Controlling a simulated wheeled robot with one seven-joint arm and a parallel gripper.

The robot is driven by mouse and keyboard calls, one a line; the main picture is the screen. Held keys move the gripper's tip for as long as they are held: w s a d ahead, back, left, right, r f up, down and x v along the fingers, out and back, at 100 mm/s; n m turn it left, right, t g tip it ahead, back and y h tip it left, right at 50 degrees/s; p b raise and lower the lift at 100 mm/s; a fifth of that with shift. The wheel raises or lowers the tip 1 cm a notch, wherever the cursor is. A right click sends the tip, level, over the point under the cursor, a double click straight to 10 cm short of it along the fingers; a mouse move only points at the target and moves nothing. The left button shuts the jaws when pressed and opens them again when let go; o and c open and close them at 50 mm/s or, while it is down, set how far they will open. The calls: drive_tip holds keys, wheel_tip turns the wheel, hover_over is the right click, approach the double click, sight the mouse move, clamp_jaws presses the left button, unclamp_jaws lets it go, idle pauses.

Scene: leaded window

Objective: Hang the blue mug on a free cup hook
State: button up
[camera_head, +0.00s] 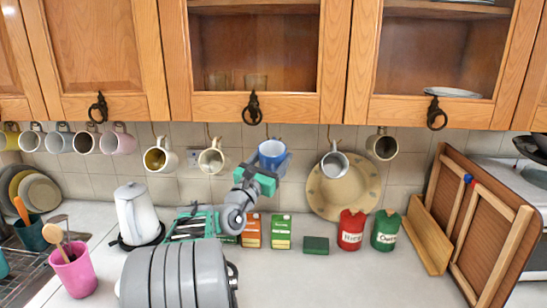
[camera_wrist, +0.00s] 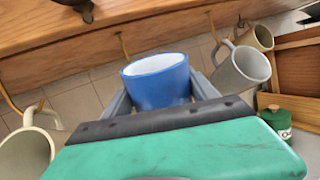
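The blue mug (camera_head: 270,149) is held upright in front of the tiled wall, just below the wall cabinets. In the wrist view the blue mug (camera_wrist: 158,82) sits between the two grey fingers of my gripper (camera_wrist: 162,96), which press on its sides. In the head view my gripper (camera_head: 274,163) reaches up from below. The mug's handle is hidden in both views. A bare cup hook (camera_wrist: 122,44) shows behind and above the mug in the wrist view, under the cabinet edge. The mug looks apart from it.
A cream mug (camera_head: 211,157) hangs left of the blue mug, and a grey mug (camera_head: 335,160) hangs right. Several more mugs hang farther left. A plate (camera_head: 343,198) leans on the wall. Tins, a kettle (camera_head: 137,213) and boxes stand on the counter below.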

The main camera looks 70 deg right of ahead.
sight(266, 165)
drive_tip(key=o, duration=0.5)
drive_tip(key=shift+f, duration=0.1)
drive_tip(key=b+v, duration=0.2)
drive_tip(key=v, duration=0.5)
drive_tip(key=shift+a+b, duration=0.35)
drive_tip(key=shift+a, duration=0.05)
drive_tip(key=w+a+f+m+t+y, duration=0.4)
drive_tip(key=w+a+f, duration=0.2)
drive_tip(key=w, duration=0.3)
drive_tip(key=w+a+f+m+t+y, duration=0.3)
drive_tip(key=w+a+f+m+t, duration=0.15)
drive_tip(key=w+a, duration=0.35)
drive_tip(key=w+a+f+m+t+y, duration=0.2)
drive_tip(key=w+a+f+y, duration=0.4)
drive_tip(key=a, duration=0.5)
drive_tip(key=s+a+f+m+g+y, duration=0.1)
drive_tip(key=s+a+f+y, duration=0.1)
drive_tip(key=a, duration=0.7)
drive_tip(key=s+a+f+m+y, duration=0.1)
drive_tip(key=s+a+f+y, duration=0.1)
drive_tip(key=a, duration=0.8)
drive_tip(key=s+a+f+m+g+y, duration=0.1)
drive_tip(key=s+a+f+m+y, duration=0.1)
drive_tip(key=a, duration=0.8)
drive_tip(key=shift+s+f+g+y, duration=0.35)
drive_tip(key=shift+f+y, duration=0.35)
drive_tip(key=shift+y, duration=0.2)
